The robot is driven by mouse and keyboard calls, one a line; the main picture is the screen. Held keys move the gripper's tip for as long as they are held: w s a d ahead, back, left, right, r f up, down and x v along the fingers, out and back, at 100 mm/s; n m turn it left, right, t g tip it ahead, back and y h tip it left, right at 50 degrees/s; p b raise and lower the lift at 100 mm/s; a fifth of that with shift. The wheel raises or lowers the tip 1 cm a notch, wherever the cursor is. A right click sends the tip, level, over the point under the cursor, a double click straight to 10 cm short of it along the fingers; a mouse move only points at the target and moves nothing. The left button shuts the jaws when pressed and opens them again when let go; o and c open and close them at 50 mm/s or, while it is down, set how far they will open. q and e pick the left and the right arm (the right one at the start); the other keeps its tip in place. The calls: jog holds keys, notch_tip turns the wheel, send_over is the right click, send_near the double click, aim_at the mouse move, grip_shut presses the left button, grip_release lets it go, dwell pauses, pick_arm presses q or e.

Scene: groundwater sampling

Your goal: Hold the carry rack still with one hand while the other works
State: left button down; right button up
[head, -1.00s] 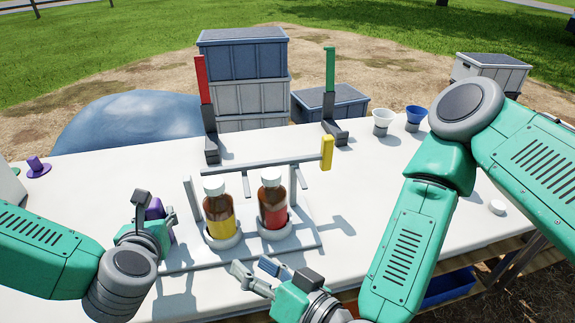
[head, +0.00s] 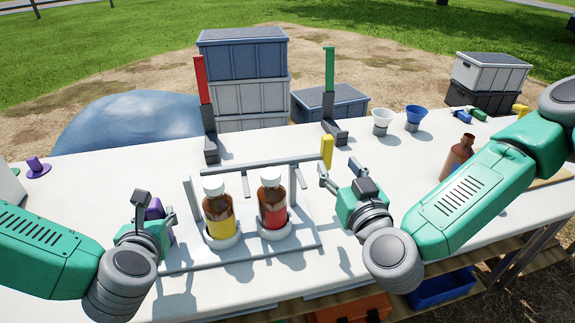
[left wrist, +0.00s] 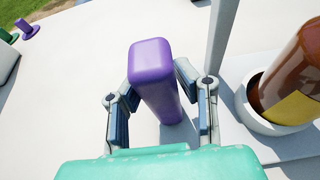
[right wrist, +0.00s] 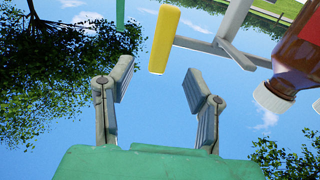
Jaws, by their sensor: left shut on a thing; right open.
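The carry rack (head: 285,252) stands on the white table, with a grey crossbar above its base. It holds a brown bottle with a yellow lower part (head: 220,222) and a brown bottle with a red lower part (head: 271,212), both upright and white-capped. My left gripper (head: 154,214) is shut on the purple handle (left wrist: 157,75) at the rack's left side. A yellow handle (head: 327,151) stands at the crossbar's right end. My right gripper (head: 338,171) is open and empty, just in front of that handle. The yellow handle (right wrist: 163,40) shows beyond its fingers in the right wrist view.
Red (head: 202,80) and green (head: 329,70) upright handles stand behind the rack. White (head: 380,117) and blue (head: 414,115) cups stand at the back right. A brown bottle (head: 458,155) stands near my right arm. The table right of my right gripper is partly clear.

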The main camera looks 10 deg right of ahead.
aim_at(329, 152)
jog(key=shift+w, duration=3.2)
jog(key=c, duration=1)
